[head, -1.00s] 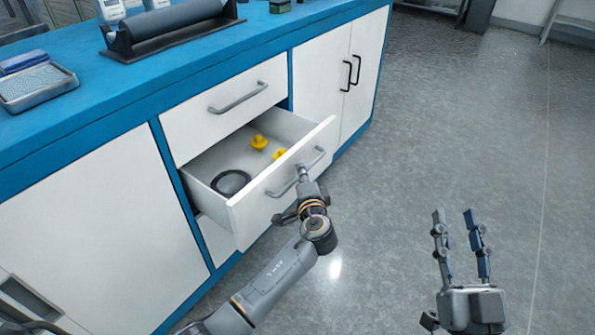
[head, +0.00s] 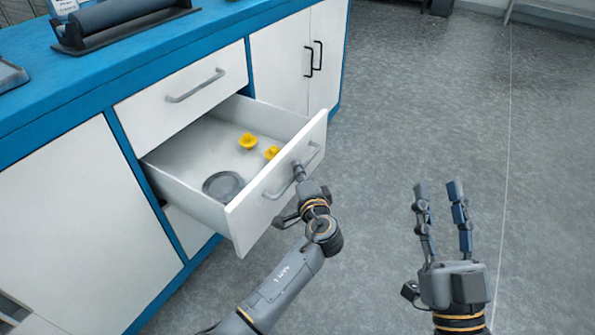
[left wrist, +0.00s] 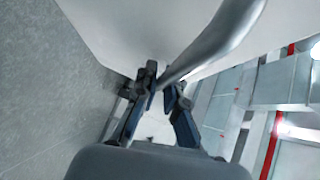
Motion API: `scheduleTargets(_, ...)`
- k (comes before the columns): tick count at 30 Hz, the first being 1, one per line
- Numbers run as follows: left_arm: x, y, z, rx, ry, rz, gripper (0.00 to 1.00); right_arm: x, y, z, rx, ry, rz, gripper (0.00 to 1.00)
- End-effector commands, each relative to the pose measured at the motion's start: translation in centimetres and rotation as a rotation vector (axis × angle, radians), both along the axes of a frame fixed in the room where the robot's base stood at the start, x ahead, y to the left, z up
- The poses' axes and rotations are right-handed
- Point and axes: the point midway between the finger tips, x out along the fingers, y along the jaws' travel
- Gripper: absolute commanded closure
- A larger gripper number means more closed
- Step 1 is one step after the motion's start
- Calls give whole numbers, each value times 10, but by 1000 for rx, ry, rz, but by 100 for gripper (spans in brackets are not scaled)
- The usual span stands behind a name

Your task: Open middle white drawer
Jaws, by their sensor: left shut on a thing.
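The middle white drawer (head: 270,205) stands well out of the blue-framed cabinet. Inside it lie a dark round dish (head: 223,185) and two yellow objects (head: 248,142) (head: 272,153). My left gripper (head: 300,174) is at the drawer's grey bar handle (head: 276,191) and is shut on it. In the left wrist view the handle (left wrist: 215,45) runs between the fingers (left wrist: 163,88). The fingertips are partly hidden by the handle in the head view. My right gripper (head: 439,188) is open and empty over the floor, to the right of the drawer.
The closed upper drawer (head: 190,108) has a bar handle. Closed cupboard doors (head: 285,60) with black handles stand behind it. A dark roller device (head: 115,22) sits on the blue worktop (head: 60,95). The grey floor (head: 420,110) to the right is clear.

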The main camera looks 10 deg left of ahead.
Motion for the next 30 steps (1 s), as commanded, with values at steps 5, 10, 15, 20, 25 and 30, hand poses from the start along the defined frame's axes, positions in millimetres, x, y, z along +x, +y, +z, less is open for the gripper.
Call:
scheduleTargets(5,-1,0,-2,0,3,1,80,0,-1,0,-1,1,-1,64)
scheduleTargets(10,0,1,-1,0,2,1,80,1,-1,0,-1,1,-3,64)
scheduleTargets(15,-3,-1,-1,0,1,1,80,0,-2,3,-1,-6,-5,64)
scheduleTargets(20,-22,-10,1,-2,4,-1,80,0,-1,2,-2,-4,-4,64)
scheduleTargets(25,-48,-22,6,-3,3,0,80,0,-1,1,-2,-1,-2,64)
scheduleTargets(30,-64,-29,8,0,3,1,80,0,-1,1,-2,-1,-2,64)
